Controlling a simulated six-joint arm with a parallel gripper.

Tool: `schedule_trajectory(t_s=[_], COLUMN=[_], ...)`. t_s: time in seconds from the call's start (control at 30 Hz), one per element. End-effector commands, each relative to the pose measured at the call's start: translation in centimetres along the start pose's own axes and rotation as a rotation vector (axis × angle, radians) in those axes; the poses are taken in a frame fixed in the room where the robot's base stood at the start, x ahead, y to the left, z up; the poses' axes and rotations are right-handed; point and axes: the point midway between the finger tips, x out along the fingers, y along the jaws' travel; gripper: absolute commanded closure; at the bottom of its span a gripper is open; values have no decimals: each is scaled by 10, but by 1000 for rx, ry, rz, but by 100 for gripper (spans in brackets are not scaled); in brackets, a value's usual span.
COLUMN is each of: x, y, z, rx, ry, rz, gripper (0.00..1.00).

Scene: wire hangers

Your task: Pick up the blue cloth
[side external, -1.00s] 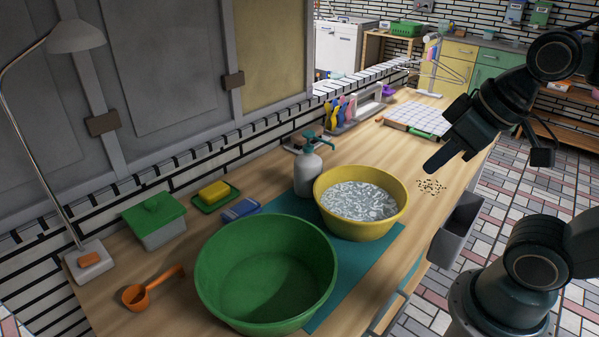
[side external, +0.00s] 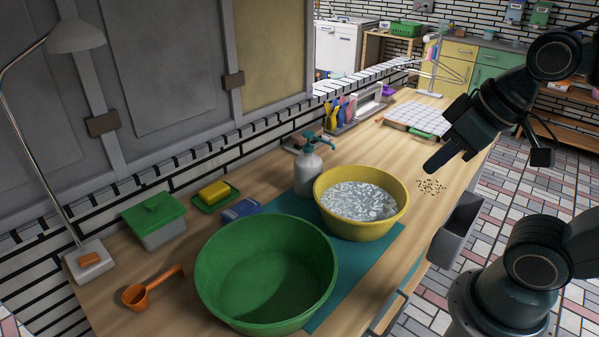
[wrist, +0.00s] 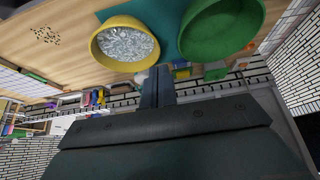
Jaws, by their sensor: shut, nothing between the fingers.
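A small, flat, blue thing (side external: 241,210), which looks like the folded blue cloth, lies on the wooden counter. It is behind the green basin and in front of the yellow sponge in the side external view. My gripper (side external: 431,166) is shut and empty. It hangs in the air over the right part of the counter, to the right of the yellow basin and well away from the cloth. In the wrist view my gripper's fingers (wrist: 157,72) are together with nothing between them. I cannot make out the cloth clearly there.
A green basin (side external: 213,262) and a yellow basin (side external: 372,230) of foamy water stand on a teal mat (side external: 365,262). A soap pump bottle (side external: 307,173), a yellow sponge (side external: 214,192) on a green dish and a green-lidded box (side external: 158,222) stand near the cloth. An orange ladle (side external: 138,296) lies at the left.

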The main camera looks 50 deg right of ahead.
Motion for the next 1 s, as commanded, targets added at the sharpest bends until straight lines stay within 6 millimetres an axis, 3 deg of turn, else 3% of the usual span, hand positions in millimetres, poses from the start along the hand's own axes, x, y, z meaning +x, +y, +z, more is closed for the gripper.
schedule_trajectory(t_s=[0.23, 0.63, 1.0], x=[0, 0, 0], y=[0, 0, 0], z=[0, 0, -3], rx=[0, 0, 7], ry=[0, 0, -1], rz=[0, 0, -2], gripper=[100, 25, 25])
